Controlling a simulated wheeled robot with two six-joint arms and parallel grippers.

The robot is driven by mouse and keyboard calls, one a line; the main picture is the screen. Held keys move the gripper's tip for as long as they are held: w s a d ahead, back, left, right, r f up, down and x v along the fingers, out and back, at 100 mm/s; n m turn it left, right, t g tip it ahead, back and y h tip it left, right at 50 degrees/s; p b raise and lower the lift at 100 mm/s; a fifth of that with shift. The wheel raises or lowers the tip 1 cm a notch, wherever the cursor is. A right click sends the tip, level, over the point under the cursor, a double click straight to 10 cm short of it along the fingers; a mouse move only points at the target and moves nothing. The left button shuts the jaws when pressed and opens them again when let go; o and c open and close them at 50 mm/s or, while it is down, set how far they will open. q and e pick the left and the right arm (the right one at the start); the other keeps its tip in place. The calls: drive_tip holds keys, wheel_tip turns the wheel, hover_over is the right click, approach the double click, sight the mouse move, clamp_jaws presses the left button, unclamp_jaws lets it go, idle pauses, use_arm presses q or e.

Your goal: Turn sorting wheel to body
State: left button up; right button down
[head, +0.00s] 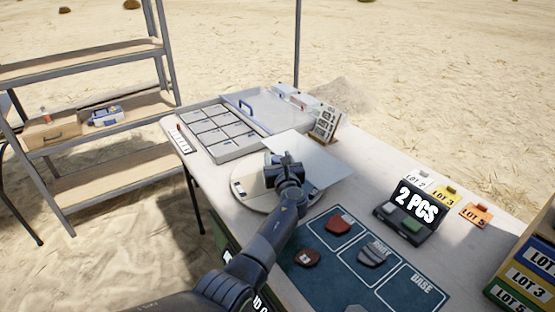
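The round, pale sorting wheel (264,203) lies on the table, with a white upright panel (308,160) across it. A small dark marking shows near the wheel's left edge. I cannot read any label on the wheel. My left gripper (280,160) is over the wheel, in front of the panel, and its arm hides part of the disc. Its fingers are too small and too covered to tell whether they are open or touching the wheel or panel. My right gripper is out of view.
A blue-green mat (345,292) with outlined fields holds a red sherd (340,223) and a grey sherd (376,253); a brown sherd (306,258) lies left of them. A compartment tray (218,132) stands behind the wheel. A "2 PCS" box (416,204) stands right. Shelves (95,120) stand left.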

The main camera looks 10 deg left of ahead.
use_arm(q)
drive_tip(key=shift+o, duration=0.7)
drive_tip(key=shift+s+d, duration=0.25)
drive_tip(key=shift+s, duration=0.2)
drive_tip(key=p+v, duration=0.1)
drive_tip(key=v, duration=0.4)
drive_tip(key=shift+s+d, duration=0.1)
drive_tip(key=shift+s, duration=0.1)
drive_tip(key=shift+s+d, duration=0.2)
drive_tip(key=shift+s, duration=0.3)
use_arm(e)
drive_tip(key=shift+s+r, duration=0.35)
use_arm(q)
drive_tip(key=shift+a+f, duration=0.1)
drive_tip(key=shift+a, duration=0.05)
